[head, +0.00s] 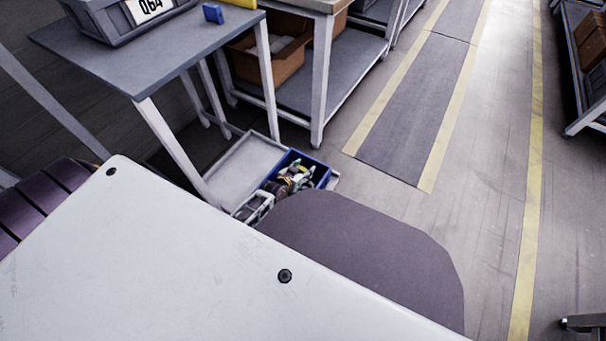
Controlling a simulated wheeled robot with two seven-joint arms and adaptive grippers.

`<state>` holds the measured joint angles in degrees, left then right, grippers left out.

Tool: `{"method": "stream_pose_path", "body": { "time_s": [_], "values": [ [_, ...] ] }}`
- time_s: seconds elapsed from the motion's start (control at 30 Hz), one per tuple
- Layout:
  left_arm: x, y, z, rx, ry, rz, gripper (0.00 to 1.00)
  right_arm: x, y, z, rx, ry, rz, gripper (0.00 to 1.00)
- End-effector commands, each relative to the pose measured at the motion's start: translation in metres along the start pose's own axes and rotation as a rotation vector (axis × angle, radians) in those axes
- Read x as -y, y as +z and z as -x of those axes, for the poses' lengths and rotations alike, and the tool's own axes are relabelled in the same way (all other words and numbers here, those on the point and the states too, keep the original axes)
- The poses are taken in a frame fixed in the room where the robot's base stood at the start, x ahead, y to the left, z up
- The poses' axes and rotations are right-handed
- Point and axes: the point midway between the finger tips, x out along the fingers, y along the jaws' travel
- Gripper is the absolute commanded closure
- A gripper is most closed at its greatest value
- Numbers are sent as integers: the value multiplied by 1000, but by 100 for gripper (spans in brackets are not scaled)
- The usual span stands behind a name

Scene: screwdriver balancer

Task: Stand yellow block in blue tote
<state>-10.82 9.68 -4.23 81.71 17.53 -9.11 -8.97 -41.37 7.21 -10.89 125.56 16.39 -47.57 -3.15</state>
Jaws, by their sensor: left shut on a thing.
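The blue tote (323,177) is small in the view and sits low, at the right end of a pale grey tray near the floor. My left gripper (298,175) is at the tote, with its fingers over or inside it. It is shut on a small yellowish thing (304,168), which looks like the yellow block. Most of that thing is hidden by the fingers, and I cannot tell if it is upright or touches the tote floor. My right gripper is not in view.
A grey table (160,50) at upper left bears a grey tote labelled 064 (135,20), a small blue block (213,13) and a yellow item (240,2) at the picture's edge. The pale tray (245,160) lies left of the blue tote.

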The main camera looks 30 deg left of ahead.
Motion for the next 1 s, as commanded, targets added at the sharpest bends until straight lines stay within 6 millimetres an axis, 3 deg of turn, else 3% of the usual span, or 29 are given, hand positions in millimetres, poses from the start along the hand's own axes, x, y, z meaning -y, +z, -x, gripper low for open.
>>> {"method": "stream_pose_path", "body": {
  "time_s": [0.3, 0.87, 0.9, 1.0],
  "values": [
    [0, 21, -12, 0, 0, -1, 68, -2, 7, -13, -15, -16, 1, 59],
    [0, 25, -14, -1, 0, 0, 68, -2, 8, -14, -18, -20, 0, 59],
    [0, 24, -13, -1, 0, 0, 46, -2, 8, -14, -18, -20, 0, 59],
    [0, 24, -13, -1, 0, 0, 33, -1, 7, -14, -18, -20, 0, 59]
  ]
}}
